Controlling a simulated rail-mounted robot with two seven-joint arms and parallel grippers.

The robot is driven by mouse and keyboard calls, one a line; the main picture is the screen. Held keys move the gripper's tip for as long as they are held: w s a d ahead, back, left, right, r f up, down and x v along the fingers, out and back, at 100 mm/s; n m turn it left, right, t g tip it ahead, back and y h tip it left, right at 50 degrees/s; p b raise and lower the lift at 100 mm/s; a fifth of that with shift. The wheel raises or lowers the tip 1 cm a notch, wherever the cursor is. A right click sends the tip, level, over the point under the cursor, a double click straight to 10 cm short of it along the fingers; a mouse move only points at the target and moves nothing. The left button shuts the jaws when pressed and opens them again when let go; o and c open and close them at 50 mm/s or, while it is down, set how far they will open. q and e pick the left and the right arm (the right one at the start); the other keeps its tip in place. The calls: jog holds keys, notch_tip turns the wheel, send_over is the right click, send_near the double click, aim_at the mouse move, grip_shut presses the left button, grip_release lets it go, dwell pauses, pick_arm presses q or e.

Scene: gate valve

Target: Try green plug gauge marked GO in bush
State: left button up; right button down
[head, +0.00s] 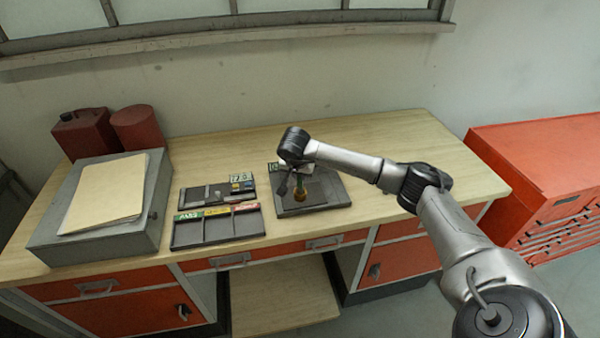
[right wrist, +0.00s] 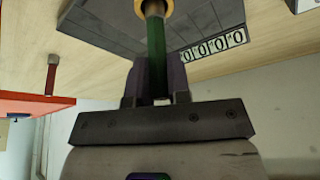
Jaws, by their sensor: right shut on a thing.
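My right gripper (right wrist: 158,85) is shut on the green plug gauge (right wrist: 156,60), which shows as a green shaft between the dark fingers. The far end of the gauge meets the brass-coloured bush (right wrist: 141,7) at the top edge of the right wrist view. I cannot tell how deep the gauge sits in it. In the head view the bush (head: 301,196) is on the dark plate (head: 326,193) on the bench, with the gauge (head: 301,182) above it, partly hidden by my right gripper. The GO mark is not readable. My left gripper is not in view.
Left of the plate are a dark rack (head: 205,195) with small parts and a sorting tray (head: 219,231) with green, yellow and red labels. A grey box (head: 105,236) with a folder stands farther left. The bench top right of the plate is clear, and a red tool cabinet (head: 545,180) stands beyond.

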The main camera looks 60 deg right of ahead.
jog(key=shift+f, duration=0.2)
jog(key=shift+f+b, duration=0.3)
jog(key=shift+f, duration=0.1)
dwell(0.3)
jog(key=shift+f, duration=0.2)
dwell(0.6)
jog(key=shift+r, duration=0.25)
dwell(0.4)
jog(key=shift+r, duration=0.1)
jog(key=shift+r+p, duration=0.95)
jog(key=shift+p, duration=0.05)
jog(key=shift+r+p, duration=0.3)
jog(key=shift+r, duration=0.1)
